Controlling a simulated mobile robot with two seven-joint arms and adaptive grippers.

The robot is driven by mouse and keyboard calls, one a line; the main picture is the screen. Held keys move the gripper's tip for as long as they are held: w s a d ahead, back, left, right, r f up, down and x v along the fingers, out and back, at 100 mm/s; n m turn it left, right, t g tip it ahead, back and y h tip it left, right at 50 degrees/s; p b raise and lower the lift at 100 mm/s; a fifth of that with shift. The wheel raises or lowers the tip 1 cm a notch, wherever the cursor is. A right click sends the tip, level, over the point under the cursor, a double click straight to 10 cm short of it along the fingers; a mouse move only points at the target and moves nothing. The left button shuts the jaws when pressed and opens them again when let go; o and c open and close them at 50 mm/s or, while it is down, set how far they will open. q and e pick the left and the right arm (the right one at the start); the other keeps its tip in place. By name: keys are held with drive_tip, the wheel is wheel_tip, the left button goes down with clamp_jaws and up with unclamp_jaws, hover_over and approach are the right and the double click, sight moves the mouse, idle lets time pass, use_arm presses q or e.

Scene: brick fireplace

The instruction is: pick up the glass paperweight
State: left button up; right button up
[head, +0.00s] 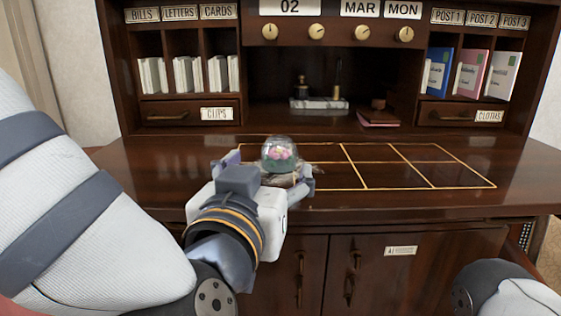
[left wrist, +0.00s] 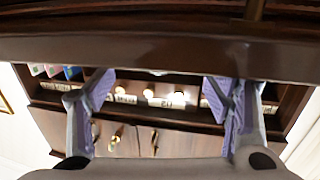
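The glass paperweight (head: 278,153), a clear dome with pink flowers inside and a greenish lower part, sits on the desk top left of centre in the head view. My left gripper (head: 267,172) is at the desk's front edge, just in front of the paperweight. Its two fingers are spread, one toward each side of the dome. In the left wrist view the fingers (left wrist: 160,88) are wide apart with nothing clearly held between them. The lower part of the paperweight is partly hidden by the gripper, and I cannot tell whether the fingers touch it. My right gripper is out of view.
Gold lines mark a grid on the desk top (head: 405,165), clear to the right. Behind stand shelves with pale envelopes (head: 200,75) at left and booklets (head: 472,74) at right.

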sight(275, 155)
use_arm(q)
drive_tip(key=x, duration=0.5)
drive_tip(key=shift+w+r, duration=0.3)
drive_tip(key=shift+w, duration=0.1)
drive_tip(key=shift+r, duration=0.1)
